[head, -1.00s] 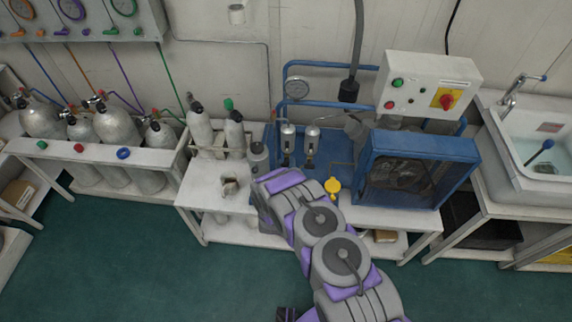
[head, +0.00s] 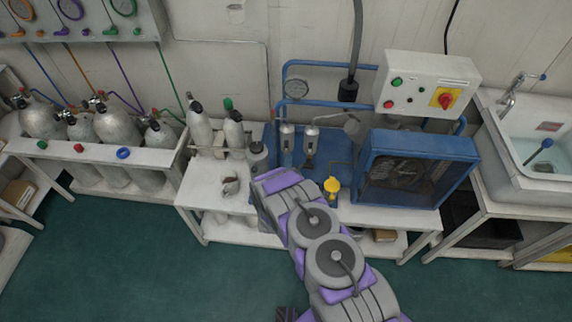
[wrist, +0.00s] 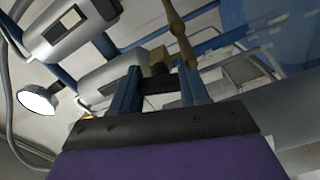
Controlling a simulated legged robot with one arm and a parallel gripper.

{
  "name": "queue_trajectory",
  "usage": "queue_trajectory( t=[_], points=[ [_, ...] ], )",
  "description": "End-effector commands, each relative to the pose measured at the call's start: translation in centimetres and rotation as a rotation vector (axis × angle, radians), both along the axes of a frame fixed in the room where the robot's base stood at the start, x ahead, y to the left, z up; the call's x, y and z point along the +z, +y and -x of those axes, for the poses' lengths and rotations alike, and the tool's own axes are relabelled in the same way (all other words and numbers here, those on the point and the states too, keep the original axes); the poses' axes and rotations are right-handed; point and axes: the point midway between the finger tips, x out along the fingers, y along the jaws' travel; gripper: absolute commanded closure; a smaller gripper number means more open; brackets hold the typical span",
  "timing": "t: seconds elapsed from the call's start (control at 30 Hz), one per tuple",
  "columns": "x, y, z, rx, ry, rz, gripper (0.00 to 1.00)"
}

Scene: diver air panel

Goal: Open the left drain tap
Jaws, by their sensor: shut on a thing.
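The blue compressor frame (head: 340,172) carries two silver filter cylinders side by side, the left one (head: 287,136) and the right one (head: 312,136). In the head view my arm reaches up to just below the left cylinder, and its end hides my fingers and the tap. In the wrist view my gripper (wrist: 160,88) has its two dark blue fingers around a small brass fitting, the left drain tap (wrist: 158,60), at the end of a silver cylinder (wrist: 112,85). The tap's handle position is hard to make out.
A brass stem (wrist: 178,35) stands close to the right finger. A yellow cap (head: 332,186) sits right of my arm, with the caged fan box (head: 415,170) beyond it. Gas bottles (head: 234,132) stand left. A small grey item (head: 231,187) lies on the white bench.

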Motion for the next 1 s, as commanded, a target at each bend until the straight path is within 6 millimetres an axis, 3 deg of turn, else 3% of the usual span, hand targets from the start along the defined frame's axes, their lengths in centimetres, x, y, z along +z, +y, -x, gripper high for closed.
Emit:
queue_trajectory(
  t=[0.3,0.83,0.87,1.0],
  points=[
    [-0.24,0.38,0.15,0.010,0.009,0.115,0.86],
    [-0.33,0.41,0.18,0.011,0.012,0.136,0.86],
    [-0.33,0.42,0.18,0.011,0.012,0.136,0.53],
    [-0.24,0.31,0.17,0.009,0.010,0.136,0.39]
  ],
)
